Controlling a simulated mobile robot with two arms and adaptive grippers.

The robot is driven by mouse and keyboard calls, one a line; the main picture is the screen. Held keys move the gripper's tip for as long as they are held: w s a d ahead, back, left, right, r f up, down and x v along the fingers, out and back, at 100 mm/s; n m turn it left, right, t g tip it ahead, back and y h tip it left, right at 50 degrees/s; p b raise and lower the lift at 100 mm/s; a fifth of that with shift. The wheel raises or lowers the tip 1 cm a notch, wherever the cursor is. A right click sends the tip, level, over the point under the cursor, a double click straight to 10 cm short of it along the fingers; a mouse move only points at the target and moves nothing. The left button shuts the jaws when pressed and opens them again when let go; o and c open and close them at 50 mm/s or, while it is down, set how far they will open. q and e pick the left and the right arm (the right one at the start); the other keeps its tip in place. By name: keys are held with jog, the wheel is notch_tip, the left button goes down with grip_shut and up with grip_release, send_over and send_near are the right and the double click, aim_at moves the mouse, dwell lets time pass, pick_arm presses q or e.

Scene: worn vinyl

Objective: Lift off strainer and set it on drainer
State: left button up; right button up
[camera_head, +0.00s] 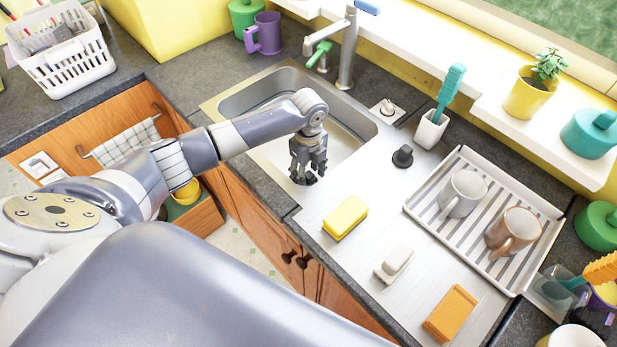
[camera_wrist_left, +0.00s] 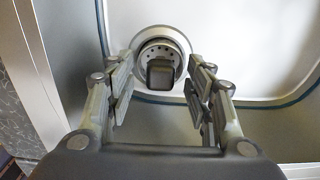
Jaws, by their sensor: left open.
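The strainer (camera_wrist_left: 175,47) is a round metal piece with small holes and a dark square knob, seen in the left wrist view on the sink floor. The sink (camera_head: 262,92) is a metal basin with a rounded rim. My left gripper (camera_head: 308,178) points down inside the sink near its front right side. In the left wrist view its fingers (camera_wrist_left: 160,92) stand apart, open, on either side of the knob, with nothing held. In the head view the strainer is mostly hidden by the gripper. The drainer (camera_head: 422,207) is a white ribbed rack at the right.
A yellow sponge (camera_head: 345,217), a soap dish (camera_head: 393,264) and an orange sponge (camera_head: 450,313) lie on the board. A dark stopper (camera_head: 402,156) and the faucet (camera_head: 347,50) stand nearby.

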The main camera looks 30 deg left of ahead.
pick_arm(q)
jog(key=shift+f, duration=0.45)
jog(key=shift+c, duration=0.3)
grip_shut()
pick_arm(e)
jog(key=shift+s+d, duration=0.1)
jog(key=shift+s, duration=0.25)
